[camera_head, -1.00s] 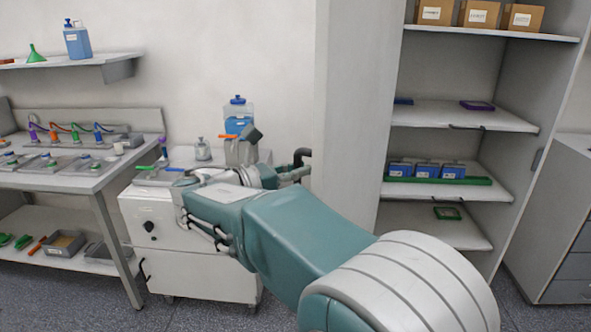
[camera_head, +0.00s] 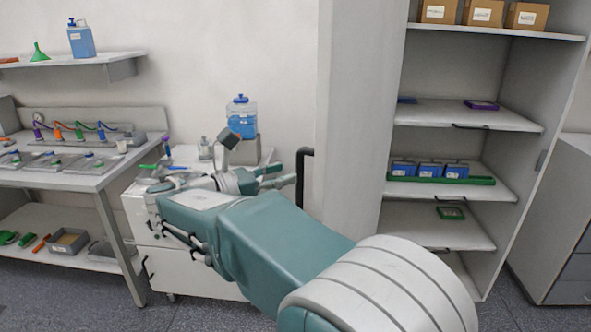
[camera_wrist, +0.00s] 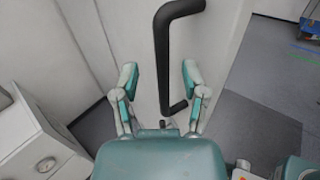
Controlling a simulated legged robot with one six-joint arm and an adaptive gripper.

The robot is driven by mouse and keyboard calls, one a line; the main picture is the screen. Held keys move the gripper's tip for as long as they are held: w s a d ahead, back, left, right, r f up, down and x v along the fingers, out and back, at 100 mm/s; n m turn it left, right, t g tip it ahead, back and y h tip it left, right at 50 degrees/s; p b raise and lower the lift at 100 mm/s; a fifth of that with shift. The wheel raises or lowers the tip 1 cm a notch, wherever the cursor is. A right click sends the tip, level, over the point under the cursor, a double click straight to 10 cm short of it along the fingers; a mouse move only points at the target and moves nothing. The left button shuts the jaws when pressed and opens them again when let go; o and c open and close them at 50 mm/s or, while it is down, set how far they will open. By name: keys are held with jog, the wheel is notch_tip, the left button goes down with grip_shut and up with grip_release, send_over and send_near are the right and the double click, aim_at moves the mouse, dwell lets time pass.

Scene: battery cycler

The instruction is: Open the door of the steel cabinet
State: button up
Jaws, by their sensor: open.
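The steel cabinet (camera_head: 483,85) stands at the right in the head view, its shelved interior exposed. A tall pale panel (camera_head: 350,110), which looks like its door, stands at its left with a black bar handle (camera_head: 304,178) at the panel's left edge. In the wrist view the black handle (camera_wrist: 163,55) runs down the pale door (camera_wrist: 215,40) and bends at both ends. My gripper (camera_head: 281,175) is open and empty beside the handle. In the wrist view its fingers (camera_wrist: 158,76) are spread to either side of the handle's line, with visible gaps.
A white wheeled cabinet (camera_head: 190,272) with bottles on top stands behind and below my arm. A workbench (camera_head: 75,180) is at the left and a grey drawer unit (camera_head: 555,215) at the far right. Clear floor (camera_wrist: 245,125) shows right of the door in the wrist view.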

jog(key=v, duration=0.8)
